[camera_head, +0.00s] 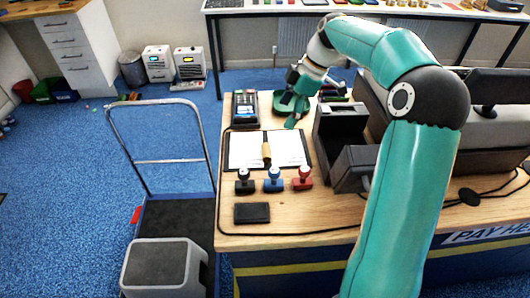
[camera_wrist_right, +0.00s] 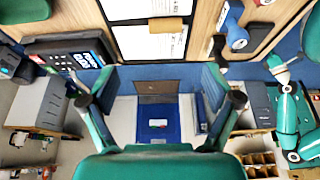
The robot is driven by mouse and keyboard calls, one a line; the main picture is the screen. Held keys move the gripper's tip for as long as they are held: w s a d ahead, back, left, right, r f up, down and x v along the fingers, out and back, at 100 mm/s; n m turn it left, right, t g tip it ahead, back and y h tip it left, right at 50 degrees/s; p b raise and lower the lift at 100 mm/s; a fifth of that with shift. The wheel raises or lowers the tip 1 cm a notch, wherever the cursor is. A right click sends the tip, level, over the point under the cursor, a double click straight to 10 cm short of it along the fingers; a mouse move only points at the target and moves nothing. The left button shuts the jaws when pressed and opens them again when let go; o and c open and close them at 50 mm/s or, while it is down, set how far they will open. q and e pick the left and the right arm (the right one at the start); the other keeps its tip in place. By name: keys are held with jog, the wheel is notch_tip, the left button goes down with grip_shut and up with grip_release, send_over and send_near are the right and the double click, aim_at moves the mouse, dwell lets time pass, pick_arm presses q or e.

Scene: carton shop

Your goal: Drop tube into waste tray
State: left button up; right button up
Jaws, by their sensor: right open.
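The tube (camera_head: 266,152) is tan and lies on the papers of the clipboard (camera_head: 240,150) on the desk. It also shows near the top of the right wrist view (camera_wrist_right: 166,25). A dark green dish (camera_head: 284,103) stands beyond the clipboard, partly hidden by my right gripper; it may be the waste tray, but I cannot be sure. Its edge shows at the top left of the right wrist view (camera_wrist_right: 22,9). My right gripper (camera_head: 293,112) is above the far part of the desk, beyond the tube and apart from it. Its fingers (camera_wrist_right: 160,98) are spread with nothing between them. My left gripper is not visible.
A card terminal (camera_head: 244,110) stands at the desk's far left. Three stamps (camera_head: 273,180) and a black pad (camera_head: 252,213) lie nearer. An open black box (camera_head: 340,140) and a monitor stand to the right. A trolley (camera_head: 170,225) is left of the desk.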

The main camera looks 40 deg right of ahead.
send_over(267, 149)
jog(key=d, duration=0.2)
jog(key=f, duration=0.5)
jog(key=s+f, duration=0.1)
jog(key=f, duration=0.1)
jog(key=shift+f+p, duration=0.3)
jog(key=shift+a+f+p, duration=0.3)
jog(key=shift+f, duration=0.15)
jog(key=p+x, duration=0.1)
jog(key=x, duration=0.2)
jog(key=shift+s+a+f, duration=0.15)
jog(key=shift+f, duration=0.05)
jog(key=shift+a+f, duration=0.1)
jog(key=shift+f, duration=0.35)
jog(key=c, duration=0.9)
jog(key=shift+r, duration=0.15)
